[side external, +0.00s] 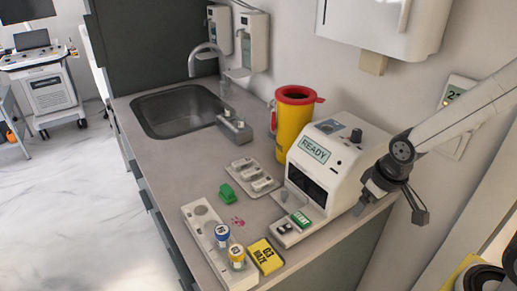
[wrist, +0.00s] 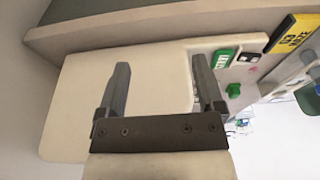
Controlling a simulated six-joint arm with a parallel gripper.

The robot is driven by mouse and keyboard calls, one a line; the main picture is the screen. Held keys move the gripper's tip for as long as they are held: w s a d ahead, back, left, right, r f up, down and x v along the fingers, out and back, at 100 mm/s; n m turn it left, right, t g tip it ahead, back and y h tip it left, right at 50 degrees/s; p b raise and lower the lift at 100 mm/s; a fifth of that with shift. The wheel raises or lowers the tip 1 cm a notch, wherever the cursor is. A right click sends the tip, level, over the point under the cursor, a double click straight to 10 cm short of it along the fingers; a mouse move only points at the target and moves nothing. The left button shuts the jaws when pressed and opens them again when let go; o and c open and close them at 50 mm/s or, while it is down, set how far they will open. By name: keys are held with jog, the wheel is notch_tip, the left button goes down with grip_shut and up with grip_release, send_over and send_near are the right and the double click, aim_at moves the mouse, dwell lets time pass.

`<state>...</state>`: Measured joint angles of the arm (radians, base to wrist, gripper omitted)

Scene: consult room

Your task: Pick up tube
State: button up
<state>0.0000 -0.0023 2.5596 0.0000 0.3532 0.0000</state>
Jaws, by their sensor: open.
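Two capped tubes stand upright in a white rack (side external: 205,240) at the front of the counter in the side view. One tube has a blue cap (side external: 222,230); the other has a yellow-orange cap (side external: 236,253). My gripper (side external: 392,198) is open and empty, beside the right side of the white analyzer (side external: 318,165), well right of both tubes. In the wrist view my gripper (wrist: 162,78) has its fingers spread with the analyzer's pale casing (wrist: 85,100) behind them. A blue piece shows at that view's right edge, too cut off to identify.
A yellow box (side external: 265,256) lies beside the rack; it also shows in the wrist view (wrist: 292,34). A green block (side external: 230,192), a grey tray (side external: 253,178) and a yellow sharps bin (side external: 290,125) stand on the counter. The sink (side external: 178,110) is further back.

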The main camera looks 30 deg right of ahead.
jog(key=shift+w+r+v, duration=0.2)
jog(key=shift+w+v, duration=0.7)
jog(key=shift+v, duration=3)
jog(key=n+y, duration=0.4)
jog(key=n, duration=0.6)
send_near(223, 229)
jog(key=shift+n, duration=0.3)
jog(key=x, duration=0.4)
jog(key=shift+a+f, duration=0.1)
jog(key=shift+f, duration=0.05)
jog(key=shift+x, duration=1.3)
jog(key=shift+f, duration=0.1)
